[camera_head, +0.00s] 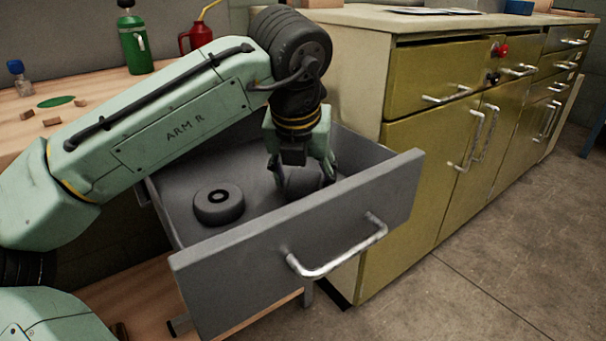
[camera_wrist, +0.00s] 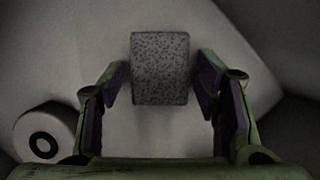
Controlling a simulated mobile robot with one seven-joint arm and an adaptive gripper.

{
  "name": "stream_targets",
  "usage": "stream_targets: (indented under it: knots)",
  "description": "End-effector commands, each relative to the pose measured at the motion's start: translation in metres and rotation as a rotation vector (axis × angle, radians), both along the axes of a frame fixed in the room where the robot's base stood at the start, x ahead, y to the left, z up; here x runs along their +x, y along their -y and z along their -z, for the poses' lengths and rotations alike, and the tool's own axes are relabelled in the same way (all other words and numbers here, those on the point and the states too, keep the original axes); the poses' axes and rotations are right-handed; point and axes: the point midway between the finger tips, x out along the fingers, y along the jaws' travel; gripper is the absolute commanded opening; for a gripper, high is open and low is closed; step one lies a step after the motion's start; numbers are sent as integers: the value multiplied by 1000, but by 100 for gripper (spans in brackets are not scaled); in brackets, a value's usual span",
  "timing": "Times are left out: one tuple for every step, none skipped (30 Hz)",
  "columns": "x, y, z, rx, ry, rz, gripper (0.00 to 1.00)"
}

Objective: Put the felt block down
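The felt block (camera_wrist: 160,68) is grey and speckled. In the wrist view it sits between the two fingers of my gripper (camera_wrist: 162,85), with a narrow gap on each side, so the fingers look open around it. In the head view my gripper (camera_head: 302,174) reaches down into the open grey drawer (camera_head: 290,235), near its right side. There the block is hard to make out in the shadow behind the fingers. It appears to rest on the drawer floor, but I cannot be sure of the contact.
A dark round roll (camera_head: 219,204) lies in the drawer, left of my gripper. The drawer's front and side walls surround my gripper closely. A wooden bench (camera_head: 95,107) with bottles and small blocks is behind left; a yellow-green cabinet (camera_head: 425,140) stands right.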

Motion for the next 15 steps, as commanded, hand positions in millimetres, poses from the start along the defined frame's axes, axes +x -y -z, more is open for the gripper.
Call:
stream_targets:
  knots:
    - [0, 0, 0, 0, 0, 0, 63]
    - [0, 0, 0, 0, 0, 0, 65]
    - [0, 0, 0, 0, 0, 0, 65]
    - [0, 0, 0, 0, 0, 0, 65]
    - [0, 0, 0, 0, 0, 0, 65]
    - [0, 0, 0, 0, 0, 0, 65]
    - [0, 0, 0, 0, 0, 0, 65]
    - [0, 0, 0, 0, 0, 0, 65]
    - [0, 0, 0, 0, 0, 0, 65]
    - [0, 0, 0, 0, 0, 0, 65]
    - [0, 0, 0, 0, 0, 0, 65]
    - [0, 0, -1, 0, 0, -1, 65]
    - [0, 0, -2, 0, 0, -1, 65]
    - [0, 0, -5, -1, 1, -1, 65]
    - [-2, 0, -11, -2, 0, 1, 65]
